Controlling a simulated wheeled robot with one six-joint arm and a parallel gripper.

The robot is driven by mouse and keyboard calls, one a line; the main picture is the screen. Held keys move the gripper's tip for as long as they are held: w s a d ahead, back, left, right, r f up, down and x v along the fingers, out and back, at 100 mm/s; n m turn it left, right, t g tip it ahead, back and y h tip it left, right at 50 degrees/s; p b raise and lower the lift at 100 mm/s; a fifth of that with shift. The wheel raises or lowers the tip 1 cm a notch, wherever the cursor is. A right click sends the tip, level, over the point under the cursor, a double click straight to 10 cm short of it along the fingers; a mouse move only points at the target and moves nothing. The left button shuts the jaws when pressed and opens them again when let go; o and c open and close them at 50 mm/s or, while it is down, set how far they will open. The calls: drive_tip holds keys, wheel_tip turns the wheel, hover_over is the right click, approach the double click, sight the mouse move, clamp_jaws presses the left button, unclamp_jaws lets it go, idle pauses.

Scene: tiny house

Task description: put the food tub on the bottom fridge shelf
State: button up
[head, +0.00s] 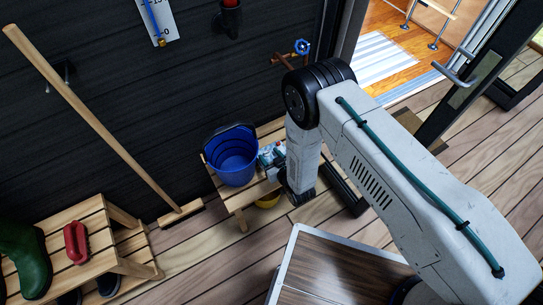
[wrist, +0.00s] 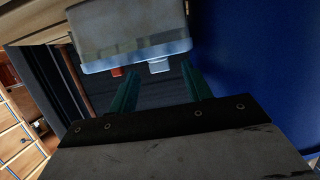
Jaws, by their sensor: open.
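A tub with a greyish see-through body and a light blue rim (wrist: 135,35) fills the top middle of the wrist view; I take it for the food tub. A red clip and a white clip show at its rim. My gripper (wrist: 158,72) is open, its two teal fingers reaching up to the rim, one toward each side. I cannot tell whether they touch the tub. In the head view the tub (head: 267,156) is small and partly hidden by my gripper (head: 279,163), beside the blue bucket on a slatted bench. No fridge is in view.
The blue bucket (head: 232,155) stands close left of the tub on the slatted bench (head: 236,196). A broom (head: 95,120) leans on the dark wall. Another slatted bench (head: 95,228) holds a green boot and a red object. A doorway opens at the upper right.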

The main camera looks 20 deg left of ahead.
drive_tip(key=shift+x, duration=0.9)
clamp_jaws()
